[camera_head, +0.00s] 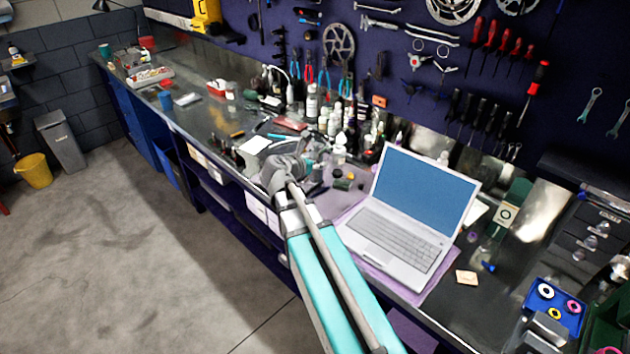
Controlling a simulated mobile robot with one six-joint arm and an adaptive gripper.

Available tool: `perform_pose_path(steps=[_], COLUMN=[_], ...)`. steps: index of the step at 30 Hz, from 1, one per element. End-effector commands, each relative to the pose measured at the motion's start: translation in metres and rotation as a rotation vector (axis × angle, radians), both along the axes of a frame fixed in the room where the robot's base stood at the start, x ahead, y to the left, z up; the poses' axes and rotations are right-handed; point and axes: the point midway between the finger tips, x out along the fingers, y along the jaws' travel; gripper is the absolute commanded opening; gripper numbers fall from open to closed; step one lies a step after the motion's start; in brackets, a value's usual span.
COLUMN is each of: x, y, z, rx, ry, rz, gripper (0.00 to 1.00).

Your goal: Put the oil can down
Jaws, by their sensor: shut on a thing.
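My gripper (308,164) is at the far end of my arm, low over the workbench (218,118), left of the laptop and in front of a group of bottles. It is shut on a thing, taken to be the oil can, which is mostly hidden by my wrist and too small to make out. I cannot tell whether the held thing touches the bench top.
An open laptop (405,215) stands on a purple mat (345,225) to the right. Several bottles (335,118) crowd the bench behind my gripper. A white paper (254,145) lies to its left. A blue tray (540,322) is at the right. The bench is clearer farther left.

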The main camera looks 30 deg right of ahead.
Motion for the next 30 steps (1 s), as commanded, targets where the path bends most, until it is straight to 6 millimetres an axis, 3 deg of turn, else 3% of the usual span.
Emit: perform_pose_path(steps=[1,3,9,23,30], x=[0.017,0.031,0.056,0.059,0.071], y=[0.002,0.006,0.013,0.014,-0.002], z=[0.001,0.002,0.003,0.002,-0.009], rx=[-0.001,-0.002,-0.002,-0.002,-0.002], ry=[0.0,-0.001,0.0,-0.001,-0.001], rz=[0.002,0.004,0.007,0.008,0.006], gripper=[0.01,0.01,0.01,0.01,0.01])
